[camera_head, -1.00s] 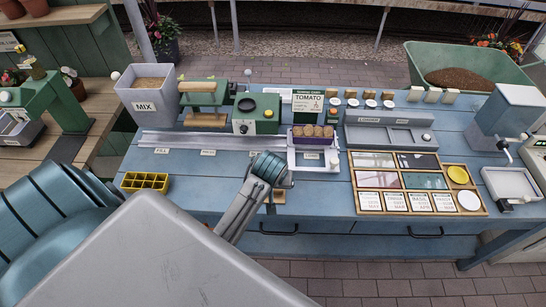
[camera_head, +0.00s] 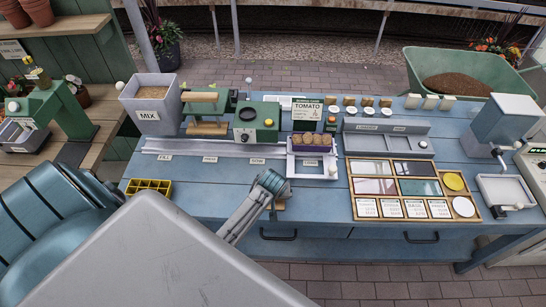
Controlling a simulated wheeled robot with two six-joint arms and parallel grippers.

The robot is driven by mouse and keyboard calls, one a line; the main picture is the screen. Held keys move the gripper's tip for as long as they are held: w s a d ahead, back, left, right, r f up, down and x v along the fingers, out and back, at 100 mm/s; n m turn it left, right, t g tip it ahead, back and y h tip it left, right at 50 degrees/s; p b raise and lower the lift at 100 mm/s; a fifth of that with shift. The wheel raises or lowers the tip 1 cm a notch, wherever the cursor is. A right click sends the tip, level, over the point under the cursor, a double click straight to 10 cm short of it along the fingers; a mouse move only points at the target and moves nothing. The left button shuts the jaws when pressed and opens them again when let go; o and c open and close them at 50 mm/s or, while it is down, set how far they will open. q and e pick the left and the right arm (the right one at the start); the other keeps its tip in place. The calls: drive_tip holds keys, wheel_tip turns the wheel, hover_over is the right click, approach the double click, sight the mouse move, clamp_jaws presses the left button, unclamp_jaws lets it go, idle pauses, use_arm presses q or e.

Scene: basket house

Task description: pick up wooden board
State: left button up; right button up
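A small tan wooden piece (camera_head: 281,206), which may be the wooden board, shows at the bench's front edge. My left wrist and gripper (camera_head: 273,206) are over it and hide most of it. The gripper points down, and its fingers are mostly hidden behind the blue-grey wrist, so I cannot tell whether it is open, shut or touching the wood. My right gripper is not in view.
The blue bench (camera_head: 320,215) holds a yellow grid tray (camera_head: 148,190), a grey MIX bin (camera_head: 152,117), a purple-fronted carrier of brown plugs (camera_head: 313,158) and a wood-framed tray of cards (camera_head: 400,163). The front strip right of my gripper is clear.

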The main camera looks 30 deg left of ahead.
use_arm(q)
drive_tip(key=shift+w+f, duration=0.1)
drive_tip(key=shift+f, duration=0.1)
drive_tip(key=c, duration=0.8)
drive_tip(key=shift+r, duration=0.15)
drive_tip(key=shift+r+b, duration=0.45)
wheel_tip(320, 180, up, 2)
drive_tip(key=shift+r+b, duration=0.1)
drive_tip(key=shift+b, duration=0.6)
drive_tip(key=shift+s+d+r+b, duration=0.3)
drive_tip(key=shift+s+d+b, duration=0.5)
drive_tip(key=shift+s, duration=1.75)
drive_tip(key=shift+s+d+r+b, duration=0.25)
drive_tip(key=shift+s+d+b, duration=0.55)
drive_tip(key=shift+s, duration=1.8)
drive_tip(key=shift+s+d+r+b, duration=0.3)
drive_tip(key=shift+s+d+b, duration=0.5)
drive_tip(key=shift+s, duration=1.75)
drive_tip(key=shift+a, duration=0.1)
